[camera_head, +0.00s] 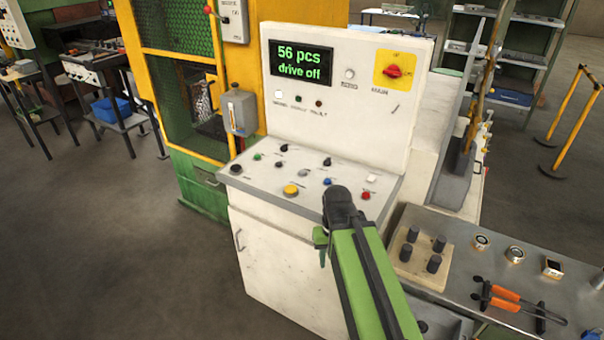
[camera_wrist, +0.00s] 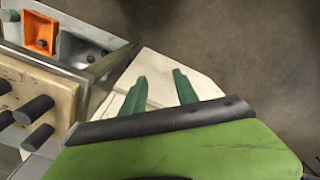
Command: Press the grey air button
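The white control console (camera_head: 285,260) stands in the middle of the head view, with several small buttons and knobs on its sloped top. A small grey button (camera_head: 304,173) sits near the middle of that panel, between dark knobs, a blue button (camera_head: 327,181) and a yellow button (camera_head: 291,190). Its label is too small to read. My gripper (camera_head: 320,240) is at the console's front right, below the panel edge and apart from the grey button. In the wrist view my gripper (camera_wrist: 159,74) has its two green fingers apart with nothing between them, over a white console surface.
The console's upright face has a display (camera_head: 301,63) reading "56 pcs drive off" and a red main switch (camera_head: 393,71).

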